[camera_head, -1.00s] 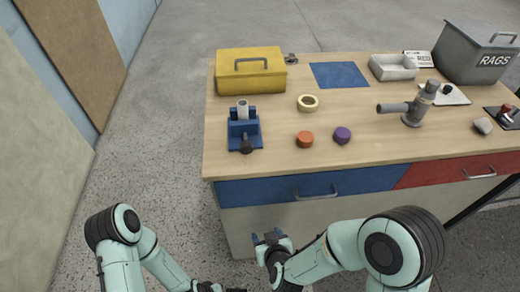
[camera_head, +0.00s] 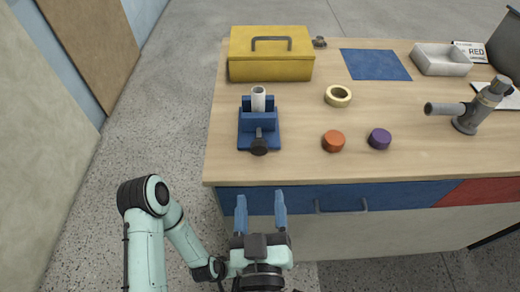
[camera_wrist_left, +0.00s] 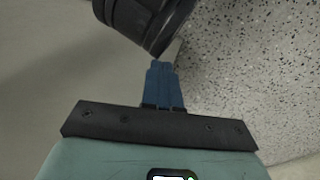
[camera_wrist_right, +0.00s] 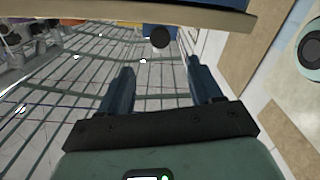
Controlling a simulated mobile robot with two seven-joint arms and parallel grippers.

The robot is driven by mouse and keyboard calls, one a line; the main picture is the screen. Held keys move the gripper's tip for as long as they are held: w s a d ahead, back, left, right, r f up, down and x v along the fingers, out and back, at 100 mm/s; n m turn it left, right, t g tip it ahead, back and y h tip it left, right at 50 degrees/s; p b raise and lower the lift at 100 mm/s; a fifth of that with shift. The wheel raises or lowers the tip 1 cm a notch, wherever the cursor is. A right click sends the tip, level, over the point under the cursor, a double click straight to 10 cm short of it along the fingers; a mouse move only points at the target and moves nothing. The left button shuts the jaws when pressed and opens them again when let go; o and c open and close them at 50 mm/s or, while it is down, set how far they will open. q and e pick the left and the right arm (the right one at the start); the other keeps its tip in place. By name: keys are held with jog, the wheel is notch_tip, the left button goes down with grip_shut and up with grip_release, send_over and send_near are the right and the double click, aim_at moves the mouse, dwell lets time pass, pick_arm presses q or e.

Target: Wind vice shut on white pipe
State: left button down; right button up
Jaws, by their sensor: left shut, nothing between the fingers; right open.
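The blue vice (camera_head: 260,128) stands near the left front of the workbench top. The white pipe (camera_head: 258,98) stands upright at its jaws; I cannot tell whether the jaws touch it. The vice's black handle knob (camera_head: 258,146) points to the front edge. It also shows in the right wrist view (camera_wrist_right: 160,38), beyond the fingertips. My right gripper (camera_head: 260,198) is open and empty in front of the bench edge, pointing towards the vice, apart from the knob. My left gripper (camera_wrist_left: 163,68) is shut and empty, off the bench to the front.
A yellow toolbox (camera_head: 270,54) stands behind the vice. A tape roll (camera_head: 338,96), an orange cap (camera_head: 333,141) and a purple cap (camera_head: 380,139) lie to the right, with a grey pipe fitting (camera_head: 466,120) farther right. The bench's front edge (camera_head: 330,183) lies between gripper and vice.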

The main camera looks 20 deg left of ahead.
aim_at(259, 152)
pick_arm(q)
jog(key=shift+r+b, duration=0.1)
jog(key=shift+b, duration=0.2)
pick_arm(e)
jog(key=x, duration=1.2)
jog(key=shift+f, duration=0.1)
jog(key=shift+c, duration=0.3)
jog(key=c, duration=1)
